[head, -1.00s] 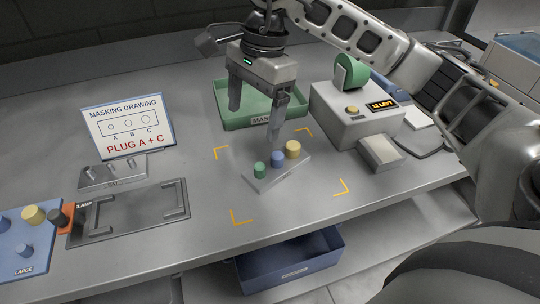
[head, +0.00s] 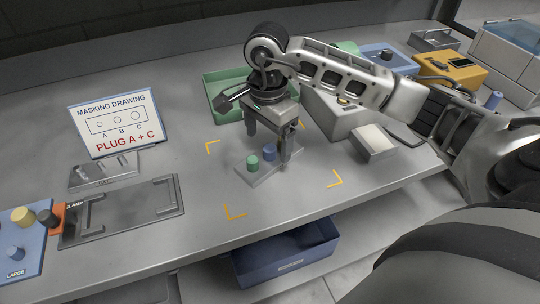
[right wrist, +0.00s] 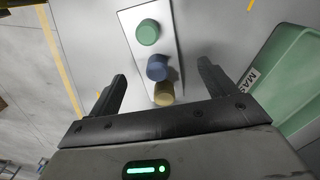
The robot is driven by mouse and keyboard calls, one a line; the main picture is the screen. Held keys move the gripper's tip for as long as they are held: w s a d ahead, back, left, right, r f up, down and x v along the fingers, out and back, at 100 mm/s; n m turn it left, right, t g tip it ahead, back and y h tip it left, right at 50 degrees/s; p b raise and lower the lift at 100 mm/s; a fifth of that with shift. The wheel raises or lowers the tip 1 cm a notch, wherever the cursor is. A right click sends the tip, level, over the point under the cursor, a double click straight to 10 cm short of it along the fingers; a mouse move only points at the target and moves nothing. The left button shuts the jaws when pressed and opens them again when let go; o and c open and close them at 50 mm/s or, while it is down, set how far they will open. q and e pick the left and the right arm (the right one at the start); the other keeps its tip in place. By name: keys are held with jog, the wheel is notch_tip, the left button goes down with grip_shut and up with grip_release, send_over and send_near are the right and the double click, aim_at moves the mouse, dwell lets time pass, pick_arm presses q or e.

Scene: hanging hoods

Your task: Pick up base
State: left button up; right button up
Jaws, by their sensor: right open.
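A thin grey rectangular base (head: 262,177) lies on the bench inside orange corner marks. It bears a green plug (head: 252,162), a blue plug (head: 269,153) and a yellow plug, which my gripper hides in the head view. In the right wrist view the base (right wrist: 131,19) carries the green plug (right wrist: 148,32), the blue plug (right wrist: 157,67) and the yellow plug (right wrist: 164,94) in a row. My right gripper (head: 268,148) is open and empty, low over the yellow end, with its fingers on either side of the row. My left gripper is not in view.
A green bin (head: 224,85) stands behind the gripper, a grey box (head: 335,117) to its right. A masking drawing (head: 119,122), clamp plate (head: 122,211) and blue plug tray (head: 28,238) are at left. A blue bin (head: 286,258) sits below the bench edge.

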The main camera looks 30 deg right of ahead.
aim_at(270, 146)
jog(key=shift+s+d+f, duration=0.1)
jog(key=shift+f, duration=0.85)
jog(key=shift+s+d+f, duration=0.1)
jog(key=shift+f, duration=0.8)
jog(key=c, duration=1.4)
jog(key=shift+c, duration=0.2)
jog(key=shift+w+r, duration=0.1)
jog(key=shift+r, duration=0.1)
